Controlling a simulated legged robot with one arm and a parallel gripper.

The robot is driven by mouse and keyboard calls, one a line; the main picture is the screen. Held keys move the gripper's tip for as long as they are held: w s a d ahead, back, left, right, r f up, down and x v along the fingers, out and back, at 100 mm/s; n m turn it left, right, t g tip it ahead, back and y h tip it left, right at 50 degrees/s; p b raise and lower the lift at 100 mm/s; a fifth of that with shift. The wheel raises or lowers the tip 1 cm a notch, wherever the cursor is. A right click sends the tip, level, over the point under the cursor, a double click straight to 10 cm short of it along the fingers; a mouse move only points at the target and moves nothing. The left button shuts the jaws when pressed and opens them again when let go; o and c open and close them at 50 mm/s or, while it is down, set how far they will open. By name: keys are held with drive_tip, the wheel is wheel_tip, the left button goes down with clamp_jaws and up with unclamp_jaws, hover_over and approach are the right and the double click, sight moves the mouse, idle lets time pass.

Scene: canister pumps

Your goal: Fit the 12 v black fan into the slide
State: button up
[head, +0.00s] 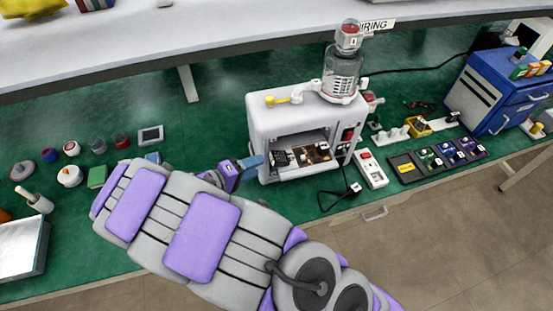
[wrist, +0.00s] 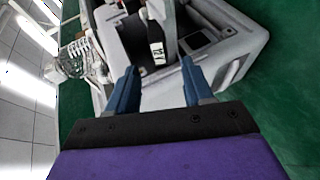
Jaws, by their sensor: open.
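A white machine (head: 303,118) with an open front bay stands at mid-table, several small dark parts inside. My gripper (head: 252,162) is at the left of the bay opening in the head view. In the wrist view my gripper (wrist: 160,68) is open, with two blue fingers apart and nothing between them. A black part with a white label (wrist: 157,50) stands in the grey bay just beyond the fingertips, apart from them. Its label is too small to read surely, so I cannot tell if it is the 12 V black fan. I cannot single out the slide.
A clear canister (head: 342,72) stands on the machine's right. A white power strip (head: 371,168) and a black tray (head: 405,168) with several small parts lie to the right, near a blue drawer box (head: 490,95). Jars and a green block (head: 97,177) sit at left.

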sight(272, 159)
drive_tip(key=b+x, duration=0.1)
drive_tip(key=x, duration=0.5)
drive_tip(key=shift+w+d, duration=0.1)
drive_tip(key=shift+d, duration=0.05)
drive_tip(key=shift+a, duration=0.35)
drive_tip(key=shift+c, duration=0.3)
drive_tip(key=shift+d, duration=0.25)
clamp_jaws()
